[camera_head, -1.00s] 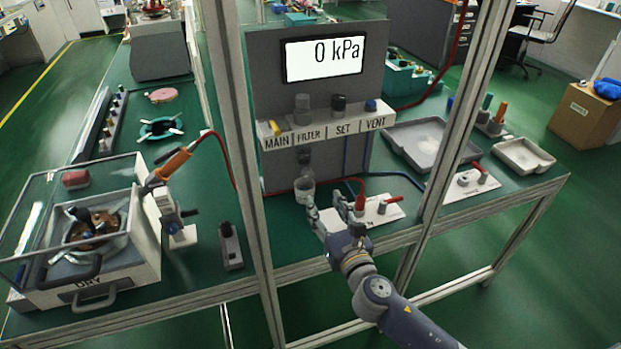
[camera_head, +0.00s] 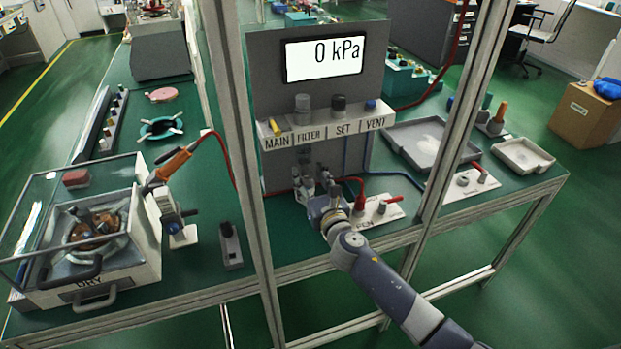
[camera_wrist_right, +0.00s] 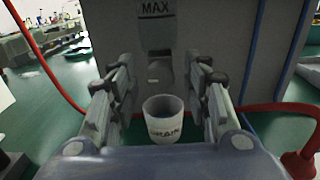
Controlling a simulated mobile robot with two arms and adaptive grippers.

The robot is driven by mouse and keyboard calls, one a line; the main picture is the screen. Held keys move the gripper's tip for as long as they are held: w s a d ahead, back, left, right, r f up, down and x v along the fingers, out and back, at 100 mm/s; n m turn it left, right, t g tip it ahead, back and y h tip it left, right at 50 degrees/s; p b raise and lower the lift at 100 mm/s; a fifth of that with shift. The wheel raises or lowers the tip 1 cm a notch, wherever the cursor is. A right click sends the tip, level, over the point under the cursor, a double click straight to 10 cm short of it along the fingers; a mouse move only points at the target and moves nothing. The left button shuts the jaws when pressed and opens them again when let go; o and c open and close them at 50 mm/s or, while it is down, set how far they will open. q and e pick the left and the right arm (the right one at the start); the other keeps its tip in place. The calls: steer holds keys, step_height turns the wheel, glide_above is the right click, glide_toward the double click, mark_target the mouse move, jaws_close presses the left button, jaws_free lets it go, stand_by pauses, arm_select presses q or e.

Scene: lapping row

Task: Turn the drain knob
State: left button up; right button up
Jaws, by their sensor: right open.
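The clear-grey filter bowl marked MAX (camera_wrist_right: 156,25) hangs on the panel in the right wrist view. A small grey fitting beneath it, seemingly the drain knob (camera_wrist_right: 158,72), lies between my right fingers. A white cup marked DRAIN (camera_wrist_right: 163,122) stands below it, between the finger bases in the picture. My right gripper (camera_wrist_right: 160,78) is open, one finger on each side; I cannot tell whether either touches the fitting. In the head view my right gripper (camera_head: 315,184) is in front of the panel's foot and hides most of the cup and fitting. My left gripper is out of view.
The gauge display (camera_head: 324,59) reads 0 kPa above a shelf labelled MAIN, FILTER, SET and VENT (camera_head: 326,128). Frame posts stand on both sides. A red hose (camera_wrist_right: 275,107) and a white plate with a red lever (camera_head: 381,209) lie close right of my gripper.

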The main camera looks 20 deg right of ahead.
steer(key=shift+c, duration=0.5)
jaws_close()
steer(key=shift+m, duration=0.3)
steer(key=m, duration=0.4)
steer(key=shift+f+b, duration=0.1)
steer(key=shift+b, duration=0.2)
steer(key=m, duration=0.4)
steer(key=shift+d+m, duration=0.1)
steer(key=shift+m, duration=0.3)
steer(key=m, duration=0.4)
steer(key=shift+m, duration=0.3)
steer(key=shift+f+m, duration=0.1)
steer(key=shift+m, duration=1.8)
